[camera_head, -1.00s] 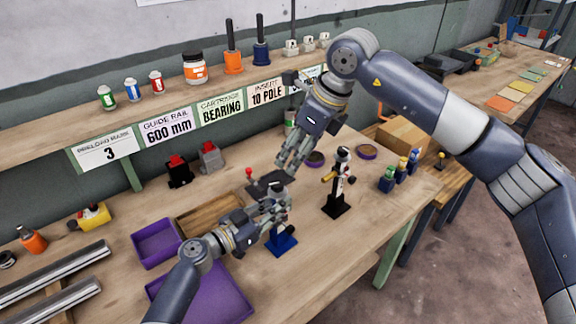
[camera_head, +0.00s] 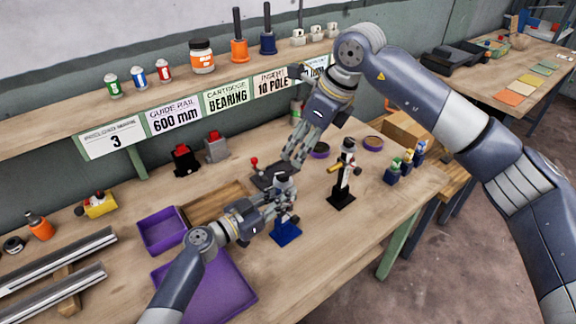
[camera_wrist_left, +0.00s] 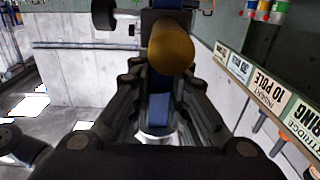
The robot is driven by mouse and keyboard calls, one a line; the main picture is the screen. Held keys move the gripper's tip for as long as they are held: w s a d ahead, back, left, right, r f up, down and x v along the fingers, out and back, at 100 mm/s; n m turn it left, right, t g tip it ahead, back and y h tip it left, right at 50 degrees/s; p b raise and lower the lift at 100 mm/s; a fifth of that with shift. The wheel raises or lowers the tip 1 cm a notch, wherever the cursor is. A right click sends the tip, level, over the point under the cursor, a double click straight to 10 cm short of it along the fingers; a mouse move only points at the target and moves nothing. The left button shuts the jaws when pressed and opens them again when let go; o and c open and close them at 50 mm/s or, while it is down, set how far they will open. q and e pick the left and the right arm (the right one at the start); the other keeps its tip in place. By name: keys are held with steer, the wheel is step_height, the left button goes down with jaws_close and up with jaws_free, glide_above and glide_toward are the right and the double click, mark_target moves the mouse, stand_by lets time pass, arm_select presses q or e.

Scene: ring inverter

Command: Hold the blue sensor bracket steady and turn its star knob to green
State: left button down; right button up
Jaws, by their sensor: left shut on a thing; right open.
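The blue sensor bracket (camera_head: 286,233) stands on the bench with its square blue base showing; my left gripper hides most of its upper part. My left gripper (camera_head: 284,203) is shut on the bracket's post, and the blue post (camera_wrist_left: 158,108) shows between the fingers in the left wrist view. Just beyond the fingers in that view is a brass-coloured round part (camera_wrist_left: 171,48) with a dark part behind it. I cannot tell which part is the star knob, and no green mark on it is readable. My right gripper (camera_head: 291,160) is open and empty, pointing down above the bench behind the bracket.
A black stand with a yellow part (camera_head: 342,186) stands right of the bracket. A dark plate with a red-knobbed lever (camera_head: 270,177) lies below my right gripper. Purple trays (camera_head: 162,231) and a wooden tray lie left. Small blue-based blocks (camera_head: 393,172) stand at right. The front bench edge is clear.

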mark_target(284, 173)
steer(key=x, duration=0.9)
steer(key=shift+f, duration=0.15)
steer(key=c, duration=1.1)
